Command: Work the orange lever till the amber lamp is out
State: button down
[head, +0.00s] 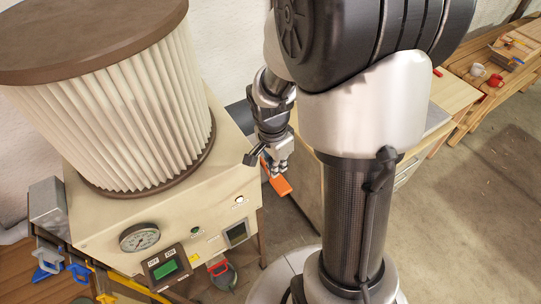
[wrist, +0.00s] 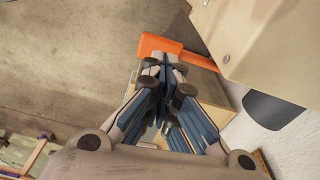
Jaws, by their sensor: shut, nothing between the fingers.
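The orange lever (head: 281,186) sticks out at the right side of the cream machine (head: 110,232). In the wrist view the lever (wrist: 158,44) shows as a broad orange end with a bar running right toward the machine. My gripper (head: 276,172) is shut and empty, with its fingertips (wrist: 166,66) right at the lever. They overlap its near edge in the picture; I cannot tell whether they touch. A small pale round spot (head: 240,200) on the machine's front may be a lamp; I cannot make out an amber glow. Part of the lever is hidden behind my fingers.
A large pleated filter (head: 140,115) stands on the machine. Its front carries a gauge (head: 139,237), a green switch (head: 165,268) and a small screen (head: 237,233). A cabinet (head: 310,180) stands close to the right. A bench with mugs (head: 478,70) is farther back.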

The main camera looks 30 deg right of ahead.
aim_at(279, 185)
jog(key=shift+f, duration=0.15)
jog(key=shift+d+f+b, duration=0.2)
jog(key=shift+f+b, duration=0.8)
jog(key=shift+f, duration=0.7)
jog(key=shift+d+f+b, duration=0.15)
jog(key=shift+f+b, duration=0.8)
jog(key=shift+f, duration=0.75)
